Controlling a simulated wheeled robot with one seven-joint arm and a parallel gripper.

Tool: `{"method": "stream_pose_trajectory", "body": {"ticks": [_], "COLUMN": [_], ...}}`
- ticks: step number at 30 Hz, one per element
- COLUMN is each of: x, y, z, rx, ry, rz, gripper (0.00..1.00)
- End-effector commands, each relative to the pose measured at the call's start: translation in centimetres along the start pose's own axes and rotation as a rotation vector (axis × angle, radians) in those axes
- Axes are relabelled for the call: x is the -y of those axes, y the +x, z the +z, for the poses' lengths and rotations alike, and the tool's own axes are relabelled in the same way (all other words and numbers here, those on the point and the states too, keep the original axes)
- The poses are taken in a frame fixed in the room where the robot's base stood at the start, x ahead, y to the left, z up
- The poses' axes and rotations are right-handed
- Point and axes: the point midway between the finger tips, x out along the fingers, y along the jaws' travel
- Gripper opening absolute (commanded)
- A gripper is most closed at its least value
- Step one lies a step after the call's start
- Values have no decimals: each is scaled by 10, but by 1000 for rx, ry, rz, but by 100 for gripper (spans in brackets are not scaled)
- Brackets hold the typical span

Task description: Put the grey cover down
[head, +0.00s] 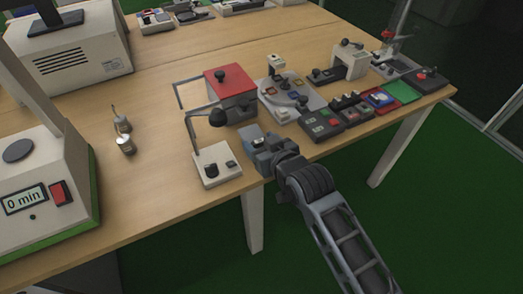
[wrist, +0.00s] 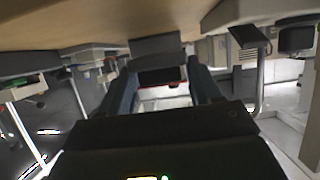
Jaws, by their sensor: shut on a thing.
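My gripper (head: 262,150) is low over the front edge of the table, between the white device and the row of small devices. In the wrist view its two blue-grey fingers (wrist: 162,80) stand on either side of a grey piece (wrist: 156,45), which looks like the grey cover. My gripper is shut on it. The piece has a dark lower face and a thin red line shows near its lower right. In the head view the cover is mostly hidden by my gripper, and I cannot tell whether it touches the table.
A white device (head: 215,168) with a black arched arm is just left of my gripper. A red-topped box (head: 230,85) and a round dial device (head: 290,98) stand behind it. A control box (head: 321,124) is to the right. Bare wooden table (head: 165,165) lies further left.

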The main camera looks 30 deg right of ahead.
Motion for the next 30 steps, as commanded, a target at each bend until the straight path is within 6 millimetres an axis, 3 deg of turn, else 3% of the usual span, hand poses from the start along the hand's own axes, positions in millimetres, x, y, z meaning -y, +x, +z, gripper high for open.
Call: {"method": "stream_pose_trajectory", "body": {"ticks": [8,20,21,28,30], "x": [0,-1,-1,-1,-1], "y": [12,14,14,14,14], "z": [29,35,34,34,34], "rx": [2,0,0,0,0], "ry": [0,0,0,0,0], "rz": [0,1,1,1,1], "gripper": [33,33,66,88,89]}}
